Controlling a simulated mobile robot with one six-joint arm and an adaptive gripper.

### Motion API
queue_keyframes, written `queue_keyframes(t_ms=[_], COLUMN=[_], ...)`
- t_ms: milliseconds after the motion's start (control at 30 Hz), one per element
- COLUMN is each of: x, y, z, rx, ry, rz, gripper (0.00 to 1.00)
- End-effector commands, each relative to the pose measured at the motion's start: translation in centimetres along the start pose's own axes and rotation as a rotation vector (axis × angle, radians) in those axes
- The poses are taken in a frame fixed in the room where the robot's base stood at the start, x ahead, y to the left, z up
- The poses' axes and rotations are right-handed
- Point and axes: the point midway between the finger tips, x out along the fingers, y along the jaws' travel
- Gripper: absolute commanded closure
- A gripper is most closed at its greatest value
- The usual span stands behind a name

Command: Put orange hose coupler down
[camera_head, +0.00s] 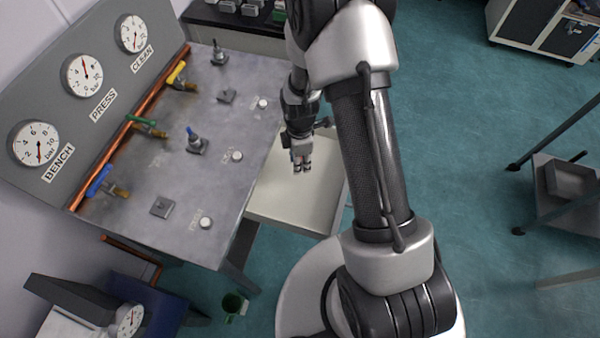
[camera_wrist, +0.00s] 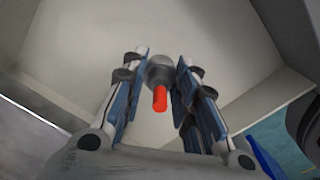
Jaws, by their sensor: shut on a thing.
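The orange hose coupler (camera_wrist: 160,98) shows in the wrist view as a grey body with a bright orange stem. It is between the two fingers of my gripper (camera_wrist: 161,75), which is shut on it. In the head view my gripper (camera_head: 302,166) hangs over a cream open tray (camera_head: 290,212) at the right side of the grey bench. The coupler cannot be made out clearly there. In the wrist view the cream tray floor (camera_wrist: 85,45) lies behind the coupler. I cannot tell whether the coupler touches it.
The bench (camera_head: 195,110) carries a blue-tipped coupler (camera_head: 195,141) on a holder, another upright fitting (camera_head: 218,52), bare square plates (camera_head: 161,207) and white round knobs (camera_head: 205,222). Blue, green and yellow valve handles line a copper pipe. The tray's front part looks clear.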

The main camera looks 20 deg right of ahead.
Motion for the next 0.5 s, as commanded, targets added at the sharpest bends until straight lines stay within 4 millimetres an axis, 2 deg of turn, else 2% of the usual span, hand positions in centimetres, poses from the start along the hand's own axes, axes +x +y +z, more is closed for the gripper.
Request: queue_keyframes(t_ms=[33, 267, 500], x=[1.0, 2.4, 6.0], y=[0.0, 0.0, 0.0], z=[0.0, 0.0, 0.0], rx=[0.000, 0.000, 0.000], ry=[0.000, 0.000, 0.000], rz=[-0.001, 0.001, 0.000], gripper=[1.00, 1.00, 1.00])
